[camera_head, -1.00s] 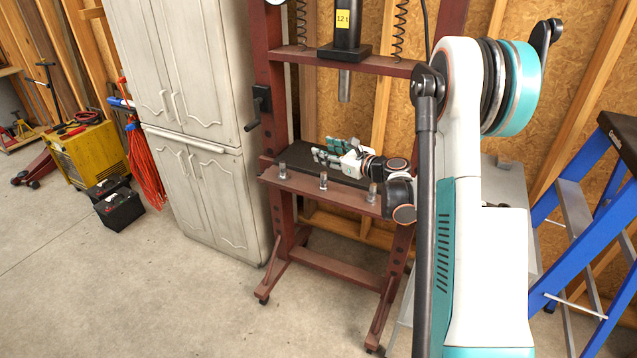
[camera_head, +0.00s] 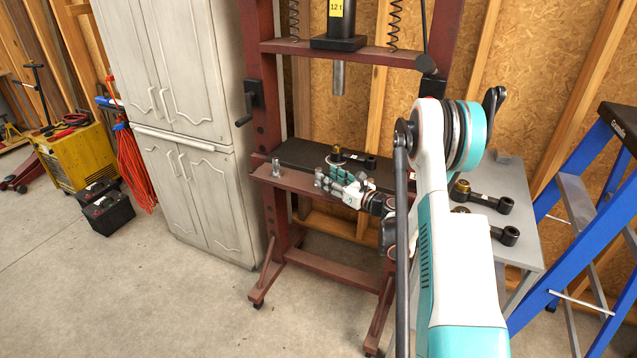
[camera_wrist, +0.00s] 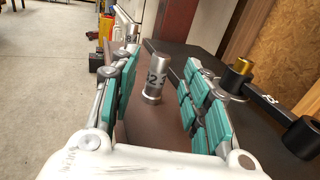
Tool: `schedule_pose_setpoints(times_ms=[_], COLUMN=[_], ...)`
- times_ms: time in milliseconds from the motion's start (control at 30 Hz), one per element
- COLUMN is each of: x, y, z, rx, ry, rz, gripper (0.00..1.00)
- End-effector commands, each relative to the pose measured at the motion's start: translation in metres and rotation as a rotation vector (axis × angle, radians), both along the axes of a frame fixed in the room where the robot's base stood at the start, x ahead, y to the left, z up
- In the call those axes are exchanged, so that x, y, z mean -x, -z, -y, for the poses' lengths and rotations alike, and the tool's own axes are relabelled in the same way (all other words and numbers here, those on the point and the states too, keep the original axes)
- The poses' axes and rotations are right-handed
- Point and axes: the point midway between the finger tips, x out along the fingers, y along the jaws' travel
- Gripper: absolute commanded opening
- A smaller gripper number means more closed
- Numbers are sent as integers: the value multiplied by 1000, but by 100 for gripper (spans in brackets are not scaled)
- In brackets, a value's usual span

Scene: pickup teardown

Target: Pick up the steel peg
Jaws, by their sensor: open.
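A steel peg (camera_wrist: 155,78) with dark markings stands upright between the teal pads of my open gripper (camera_wrist: 161,66) in the wrist view. I see clear gaps on both sides, so the pads do not touch it. In the head view my gripper (camera_head: 338,172) is low at the front beam of the red press, and this peg (camera_head: 319,177) shows at its fingertips. Another steel peg (camera_head: 276,167) stands farther left on the same beam. It also shows beyond the nearer peg in the wrist view (camera_wrist: 131,29).
A black arm with a brass bushing (camera_wrist: 238,69) lies on the dark press bed (camera_head: 297,152) close to my right-hand pads. The press ram (camera_head: 338,78) hangs above. A grey table (camera_head: 520,235) with similar arms and a blue ladder (camera_head: 575,250) are at right.

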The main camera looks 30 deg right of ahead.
Motion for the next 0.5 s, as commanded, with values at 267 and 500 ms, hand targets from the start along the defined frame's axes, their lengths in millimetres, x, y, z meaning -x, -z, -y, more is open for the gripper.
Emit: schedule_pose_setpoints(times_ms=[267, 500], x=[-15, -47], y=[0, 1], z=[-5, -15], rx=[0, 1], ry=[-1, -1], rz=[0, 0], gripper=[43, 43])
